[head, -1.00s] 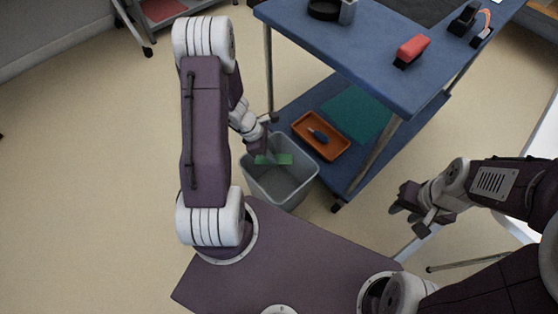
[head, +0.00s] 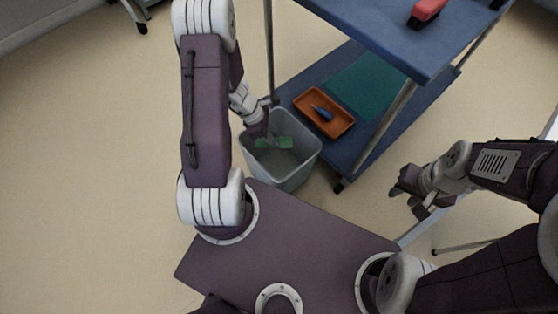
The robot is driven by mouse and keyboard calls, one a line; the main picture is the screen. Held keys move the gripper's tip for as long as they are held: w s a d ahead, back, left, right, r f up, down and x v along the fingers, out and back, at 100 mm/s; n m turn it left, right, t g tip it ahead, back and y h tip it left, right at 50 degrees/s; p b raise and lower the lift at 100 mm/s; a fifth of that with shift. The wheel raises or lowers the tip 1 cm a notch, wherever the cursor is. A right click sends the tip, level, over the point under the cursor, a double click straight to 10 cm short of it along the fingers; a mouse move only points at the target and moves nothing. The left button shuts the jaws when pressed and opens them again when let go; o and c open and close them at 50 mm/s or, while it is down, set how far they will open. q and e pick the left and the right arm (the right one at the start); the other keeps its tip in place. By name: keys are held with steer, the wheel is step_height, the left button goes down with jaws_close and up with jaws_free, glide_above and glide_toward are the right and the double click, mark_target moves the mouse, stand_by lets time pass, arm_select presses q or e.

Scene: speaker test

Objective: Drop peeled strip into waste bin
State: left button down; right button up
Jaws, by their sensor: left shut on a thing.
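A grey waste bin (head: 291,178) stands on the floor beside the blue cart. A flat green strip (head: 283,144) is at the bin's mouth, just inside the rim in the head view; its exact height is hard to judge. My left gripper (head: 269,137) points down into the bin's opening and is shut on the strip, its fingertips small and partly hidden. My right gripper (head: 407,202) is off to the right, apart from the bin, with its fingers spread and nothing between them.
The blue cart (head: 375,33) stands right behind the bin; its upper shelf carries a red-topped block (head: 427,11). Its lower shelf holds an orange tray (head: 344,127) with a blue tool (head: 321,112) and a teal mat (head: 368,88). Floor left of my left arm is clear.

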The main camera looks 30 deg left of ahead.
arm_select(q)
steer(key=c, duration=1.1)
jaws_free()
steer(key=shift+r, duration=0.1)
steer(key=p+v, duration=0.7)
steer(key=v, duration=0.2)
steer(key=shift+d, duration=0.1)
